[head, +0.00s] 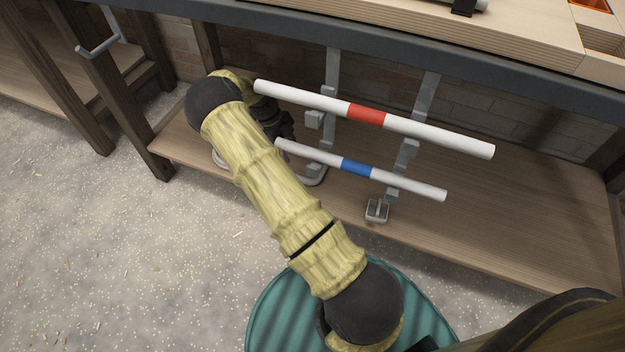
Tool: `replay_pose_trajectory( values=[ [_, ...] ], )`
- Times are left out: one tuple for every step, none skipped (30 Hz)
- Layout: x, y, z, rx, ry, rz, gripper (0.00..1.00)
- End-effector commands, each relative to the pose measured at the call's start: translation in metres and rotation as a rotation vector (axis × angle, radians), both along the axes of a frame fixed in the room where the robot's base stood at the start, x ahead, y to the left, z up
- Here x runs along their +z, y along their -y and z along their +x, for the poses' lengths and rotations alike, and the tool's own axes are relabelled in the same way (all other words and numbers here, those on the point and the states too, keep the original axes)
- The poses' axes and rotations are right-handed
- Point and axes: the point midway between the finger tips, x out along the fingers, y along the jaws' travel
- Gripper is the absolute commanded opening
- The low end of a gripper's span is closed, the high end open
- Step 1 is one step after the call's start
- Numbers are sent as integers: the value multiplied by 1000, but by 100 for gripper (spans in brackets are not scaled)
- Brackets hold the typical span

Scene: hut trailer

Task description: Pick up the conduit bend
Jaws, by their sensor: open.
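A pale grey curved tube end (316,177), which looks like part of the conduit bend, lies on the lower wooden shelf below the blue-banded rod. Another pale curved piece (219,158) shows to the left of my forearm. My arm hides the stretch between, so I cannot tell whether they are one piece. My black gripper (284,133) is open over the shelf, above and between these pieces, partly hidden by my yellow-sleeved wrist. Its fingertips are not clear, and I see nothing held in it.
A white rod with a red band (366,114) and a thinner one with a blue band (356,168) lie across grey uprights (422,105), close to my gripper. The workbench edge (400,52) overhangs the shelf (500,215). The shelf's right part is clear.

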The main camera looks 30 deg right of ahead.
Motion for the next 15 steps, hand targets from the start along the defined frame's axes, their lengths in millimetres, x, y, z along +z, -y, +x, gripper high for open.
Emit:
replay_pose_trajectory(
  values=[
    [-14,2,-3,-1,0,0,48],
    [-19,3,-5,-1,0,0,48],
    [-25,5,-7,-2,-1,1,48],
    [-30,6,-8,-1,0,1,48],
    [-35,7,-10,0,0,1,48],
    [-42,8,-12,-1,0,2,48],
    [-47,10,-14,-1,0,2,48],
    [-51,11,-15,-1,0,2,48],
    [-57,13,-17,-1,0,1,48],
    [-61,14,-18,-1,0,1,48],
    [-64,15,-19,-1,0,1,48],
    [-67,16,-21,-1,0,1,48],
    [-68,16,-21,-1,1,0,48],
    [-69,17,-22,0,2,1,48],
    [-69,17,-22,0,2,1,48]
  ],
)
